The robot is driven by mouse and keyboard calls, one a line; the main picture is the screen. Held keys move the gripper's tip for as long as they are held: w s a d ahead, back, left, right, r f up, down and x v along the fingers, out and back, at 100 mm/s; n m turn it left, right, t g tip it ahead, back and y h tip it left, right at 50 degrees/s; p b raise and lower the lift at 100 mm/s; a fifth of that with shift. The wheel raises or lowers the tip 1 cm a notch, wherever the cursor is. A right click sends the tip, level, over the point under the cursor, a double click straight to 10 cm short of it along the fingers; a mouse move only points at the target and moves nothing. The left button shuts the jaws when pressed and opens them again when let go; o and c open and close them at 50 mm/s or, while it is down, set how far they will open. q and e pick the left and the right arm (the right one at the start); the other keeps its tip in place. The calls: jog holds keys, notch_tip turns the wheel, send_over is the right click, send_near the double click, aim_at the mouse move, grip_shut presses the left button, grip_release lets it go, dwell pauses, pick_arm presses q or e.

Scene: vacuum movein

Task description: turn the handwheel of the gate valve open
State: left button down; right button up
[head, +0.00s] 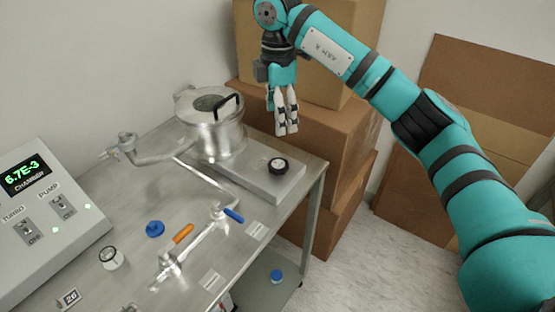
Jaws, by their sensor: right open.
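The gate valve (252,184) looks to be the flat grey metal body on the bench, reaching right from under the round steel chamber (222,138). A small black round knob with a pale centre, which I take for the handwheel (278,166), sits on its right end. My right gripper (287,131) hangs from the teal arm with its fingers pointing down. It shows above and slightly right of the handwheel in the picture, apart from it. It is open, with the fingers near each other and nothing between them. My left gripper is not in view.
A control box (45,225) reading "6.7E-3" stands at the left. Pipework with an orange handle (183,234) and a blue handle (234,215) lies at the bench front. A blue cap (155,229) and a gauge (111,258) are nearby. Cardboard boxes (335,135) stand behind.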

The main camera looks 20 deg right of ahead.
aim_at(278, 164)
notch_tip(278, 164, down, 15)
jog(key=p, duration=0.3)
jog(key=shift+r, duration=0.1)
jog(key=c, duration=1.2)
jog(key=shift+o, duration=0.2)
